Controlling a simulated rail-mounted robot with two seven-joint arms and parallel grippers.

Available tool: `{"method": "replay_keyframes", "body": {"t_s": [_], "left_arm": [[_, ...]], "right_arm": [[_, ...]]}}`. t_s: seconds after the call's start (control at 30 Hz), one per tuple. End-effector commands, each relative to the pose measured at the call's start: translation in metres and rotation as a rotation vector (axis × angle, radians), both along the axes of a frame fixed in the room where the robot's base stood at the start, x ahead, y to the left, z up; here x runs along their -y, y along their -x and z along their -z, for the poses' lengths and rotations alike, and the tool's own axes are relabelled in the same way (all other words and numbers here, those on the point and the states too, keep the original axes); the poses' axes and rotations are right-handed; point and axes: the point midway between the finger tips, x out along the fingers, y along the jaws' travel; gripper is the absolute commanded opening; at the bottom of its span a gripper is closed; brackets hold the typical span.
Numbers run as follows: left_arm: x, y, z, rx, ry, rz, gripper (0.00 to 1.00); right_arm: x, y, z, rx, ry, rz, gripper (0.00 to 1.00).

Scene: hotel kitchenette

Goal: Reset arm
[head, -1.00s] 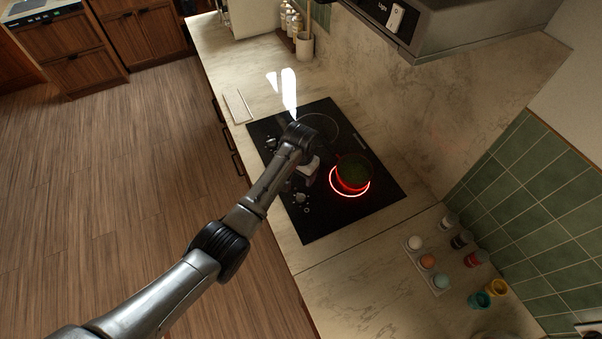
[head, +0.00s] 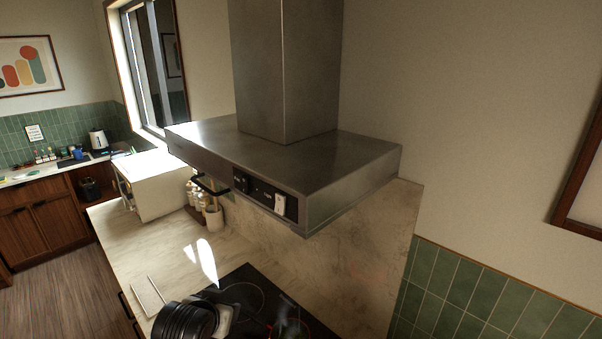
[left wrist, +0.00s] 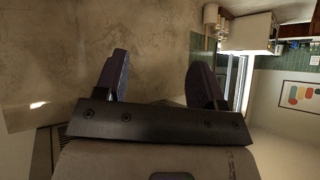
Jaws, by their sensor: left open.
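My left gripper (left wrist: 160,72) shows in the left wrist view with its two dark fingers wide apart and nothing between them. A pale marble-like surface fills the view behind the fingers. In the head view, a dark joint of my left arm (head: 185,320) is at the bottom edge, over the near side of the black cooktop (head: 235,280). The gripper itself cannot be made out clearly there. My right gripper is in neither view.
A metal range hood (head: 270,160) juts out over the cooktop. A red glow shows on the cooktop at the bottom edge. A white box-shaped appliance (head: 165,185) and several jars (head: 200,195) stand at the counter's far end.

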Motion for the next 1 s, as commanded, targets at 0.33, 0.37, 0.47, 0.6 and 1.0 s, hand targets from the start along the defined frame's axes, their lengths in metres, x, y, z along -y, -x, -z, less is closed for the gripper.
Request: {"method": "replay_keyframes", "body": {"t_s": [0.33, 0.37, 0.47, 0.6, 1.0], "left_arm": [[-0.026, 0.168, 0.016, 0.048, 0.023, -0.027, 0.63], [-0.028, 0.181, 0.021, 0.032, 0.024, -0.028, 0.63], [-0.033, 0.225, 0.042, -0.048, 0.021, -0.033, 0.63], [-0.038, 0.282, 0.080, -0.207, 0.011, -0.039, 0.63], [-0.041, 0.392, 0.136, -0.508, -0.006, -0.040, 0.63]], "right_arm": [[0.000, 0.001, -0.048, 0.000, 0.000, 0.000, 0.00], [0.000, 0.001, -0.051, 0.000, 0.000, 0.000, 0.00], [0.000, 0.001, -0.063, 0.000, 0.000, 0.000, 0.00], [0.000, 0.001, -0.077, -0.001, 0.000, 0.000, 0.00], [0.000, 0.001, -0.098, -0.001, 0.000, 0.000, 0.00]]}}
